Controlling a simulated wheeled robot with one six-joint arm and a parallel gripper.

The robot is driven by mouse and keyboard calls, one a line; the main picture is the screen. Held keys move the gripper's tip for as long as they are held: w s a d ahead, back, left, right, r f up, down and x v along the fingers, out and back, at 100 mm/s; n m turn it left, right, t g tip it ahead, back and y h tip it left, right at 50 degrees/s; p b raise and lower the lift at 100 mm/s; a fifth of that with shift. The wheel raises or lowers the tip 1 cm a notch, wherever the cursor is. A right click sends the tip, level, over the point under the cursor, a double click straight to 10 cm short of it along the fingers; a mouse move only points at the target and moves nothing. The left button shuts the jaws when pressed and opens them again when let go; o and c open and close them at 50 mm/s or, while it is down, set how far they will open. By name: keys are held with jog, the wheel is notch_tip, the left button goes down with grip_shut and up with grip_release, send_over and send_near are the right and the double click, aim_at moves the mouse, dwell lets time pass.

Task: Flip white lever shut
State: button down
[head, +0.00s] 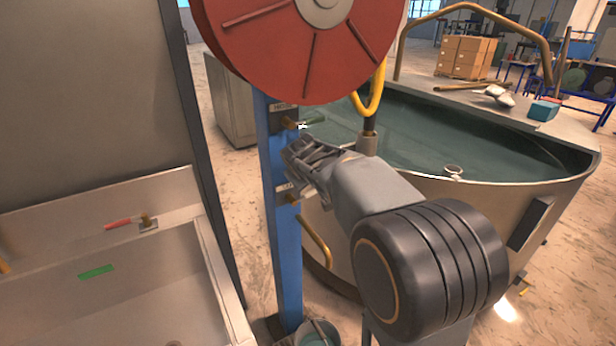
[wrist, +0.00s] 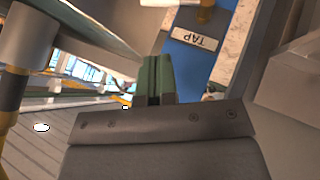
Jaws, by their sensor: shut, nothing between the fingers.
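A blue post (head: 283,240) carries two brass valve fittings. I cannot make out the white lever clearly in the head view. In the wrist view, a pale piece (wrist: 181,3) at the top edge, by a brass fitting (wrist: 205,13) above the TAP label (wrist: 195,39), may be the lever. My gripper (head: 297,150) is shut and empty, in front of the post between the fittings.
A red reel or wheel (head: 235,40) hangs above the post. A large round tank (head: 440,225) with greenish liquid stands right, with a yellow hook (head: 374,92) over it. A sink (head: 150,275) is at left, and a bucket (head: 318,334) stands at the post's foot.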

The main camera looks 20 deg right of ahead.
jog(key=shift+v, duration=1)
jog(key=shift+s+f, duration=0.1)
